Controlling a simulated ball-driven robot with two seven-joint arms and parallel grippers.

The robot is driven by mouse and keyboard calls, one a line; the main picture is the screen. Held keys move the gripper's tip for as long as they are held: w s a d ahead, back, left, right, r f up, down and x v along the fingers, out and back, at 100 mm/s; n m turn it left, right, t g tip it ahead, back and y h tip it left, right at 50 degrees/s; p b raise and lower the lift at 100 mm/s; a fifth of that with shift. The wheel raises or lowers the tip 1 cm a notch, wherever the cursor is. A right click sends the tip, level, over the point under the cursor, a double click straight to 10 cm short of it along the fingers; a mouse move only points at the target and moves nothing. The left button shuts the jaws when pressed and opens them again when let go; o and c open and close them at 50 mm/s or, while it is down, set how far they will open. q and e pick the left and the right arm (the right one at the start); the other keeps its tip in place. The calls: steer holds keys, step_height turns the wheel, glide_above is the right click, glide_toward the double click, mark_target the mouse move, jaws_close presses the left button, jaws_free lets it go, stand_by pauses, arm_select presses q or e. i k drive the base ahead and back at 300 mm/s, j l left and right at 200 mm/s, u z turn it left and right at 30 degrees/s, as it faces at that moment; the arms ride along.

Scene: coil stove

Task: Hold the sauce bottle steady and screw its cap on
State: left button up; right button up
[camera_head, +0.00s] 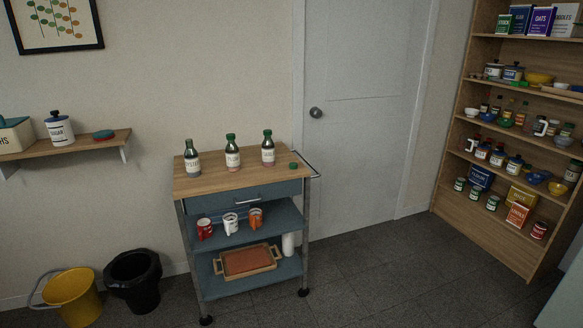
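Three dark bottles with white labels stand upright in a row on the wooden top of a cart (225,182). The left bottle (192,161) has a dark top with no green cap visible on it. The middle bottle (232,155) and the right bottle (268,150) each wear a green cap. A small loose green cap (293,166) lies on the cart top, to the right of the right bottle. The label words are too small to read surely, so I cannot tell which bottle is the sauce. Neither of my grippers is in view.
The cart's lower shelves hold mugs (230,222) and a tray (248,261). A yellow bucket (72,294) and a black bin (134,280) stand at left. A wall shelf (75,145) is above them. A full bookcase (510,200) stands at right. Floor before the door (360,110) is clear.

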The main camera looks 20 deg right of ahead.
mark_target(191, 158)
steer(key=i+l+u, duration=0.15)
steer(key=i+l, duration=0.35)
steer(key=i+l+u, duration=0.15)
steer(key=i+l, duration=0.3)
steer(key=i+l+u, duration=0.1)
steer(key=i+l, duration=0.3)
steer(key=l, duration=0.3)
